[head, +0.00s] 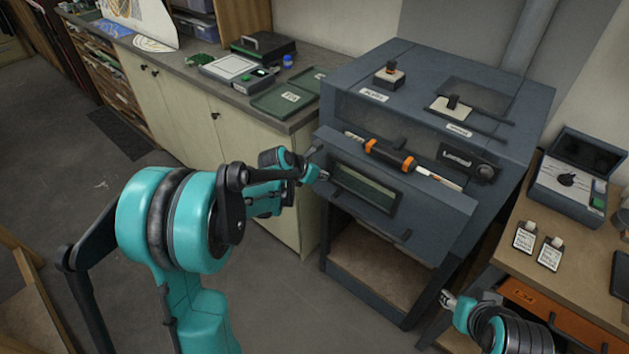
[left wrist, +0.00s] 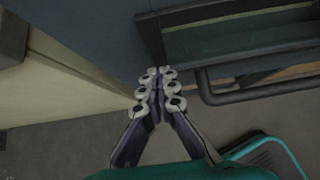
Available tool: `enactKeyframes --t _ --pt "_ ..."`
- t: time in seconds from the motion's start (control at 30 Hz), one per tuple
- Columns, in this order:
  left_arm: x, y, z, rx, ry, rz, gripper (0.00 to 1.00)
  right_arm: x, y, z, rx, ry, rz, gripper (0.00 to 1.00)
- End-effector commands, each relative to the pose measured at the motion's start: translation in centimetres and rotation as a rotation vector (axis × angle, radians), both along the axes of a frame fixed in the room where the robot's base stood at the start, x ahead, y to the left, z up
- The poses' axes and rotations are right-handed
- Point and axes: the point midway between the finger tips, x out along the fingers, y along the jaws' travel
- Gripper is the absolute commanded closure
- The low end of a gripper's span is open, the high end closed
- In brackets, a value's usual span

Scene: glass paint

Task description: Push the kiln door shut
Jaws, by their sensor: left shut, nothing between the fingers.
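The kiln (head: 345,100) is a large blue-grey box right of centre in the head view. Its door (head: 430,222) is a front panel with a dark-framed greenish window (head: 365,188); it slopes outward from the body. My left gripper (head: 322,176) is shut and empty at the door's left edge. In the left wrist view its fingertips (left wrist: 158,74) lie over or against the blue-grey panel (left wrist: 95,40), left of the window frame (left wrist: 225,35); contact cannot be told. My right gripper (head: 448,298) is low, right of the kiln's legs; its finger state is unclear.
An orange-and-black handled rod (head: 390,155) lies along the kiln's front above the window. A bench with green trays (head: 283,100) stands left of the kiln. A wooden table (head: 500,245) with two labelled bottles (head: 525,237) stands right. Floor is open at left.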

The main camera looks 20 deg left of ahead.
Motion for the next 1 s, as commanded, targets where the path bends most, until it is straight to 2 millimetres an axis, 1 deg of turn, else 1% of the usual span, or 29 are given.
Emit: enactKeyframes --t 0.03,0.2,0.4,0.8,1.0 --pt "0.8 -0.3 0.0 0.000 -0.001 -0.003 1.00 0.0 0.0 0.0 0.000 0.000 0.000 0.58" --pt "2.6 -1.0 0.0 0.000 -0.001 -0.001 1.00 0.0 0.0 -0.1 0.000 0.000 0.000 0.58" --pt "3.7 -1.4 0.0 0.000 -0.001 0.000 1.00 0.0 0.0 -0.1 0.000 0.000 0.000 0.58" --pt "4.1 -1.5 0.2 -0.002 -0.006 0.001 1.00 0.0 0.0 0.0 0.000 0.000 0.000 0.58" --pt "3.9 -1.1 0.2 -0.002 -0.006 0.001 1.00 0.0 0.0 -0.1 0.000 0.000 0.000 0.58"
